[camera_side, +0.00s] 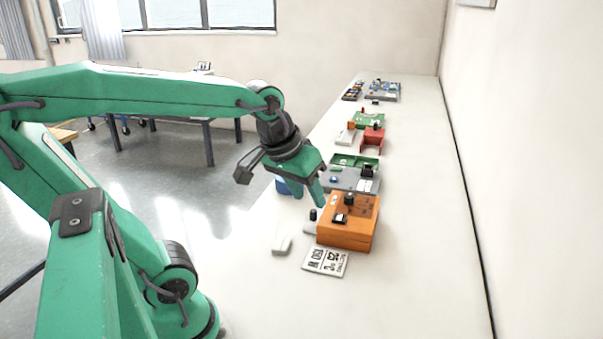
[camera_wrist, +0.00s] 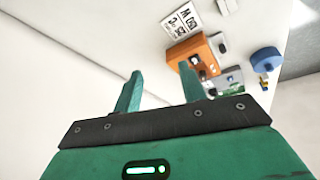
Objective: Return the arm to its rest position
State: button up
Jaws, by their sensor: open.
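My green arm reaches from the left over the white bench in the side view. My gripper (camera_side: 308,197) hangs above the bench, its fingers pointing down, near the left side of an orange box (camera_side: 347,236). In the wrist view my gripper (camera_wrist: 158,88) has its two green fingers apart, with nothing between them. The orange box also shows in the wrist view (camera_wrist: 186,50), beyond the fingertips. Whether a finger touches the box is hard to tell from the side view; the wrist view shows them apart.
A printed white card (camera_side: 327,261) lies in front of the box, with a small white piece (camera_side: 281,246) to its left. A grey unit (camera_side: 348,181), a red bracket (camera_side: 373,139) and green boards (camera_side: 368,120) stand farther back. A wall bounds the bench's right side.

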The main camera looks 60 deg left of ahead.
jog(key=s+d+m, duration=0.1)
jog(key=s+m, duration=0.1)
jog(key=s, duration=0.1)
jog(key=s+d+f+m+t, duration=0.1)
jog(key=m, duration=0.1)
jog(key=shift+s+d, duration=0.3)
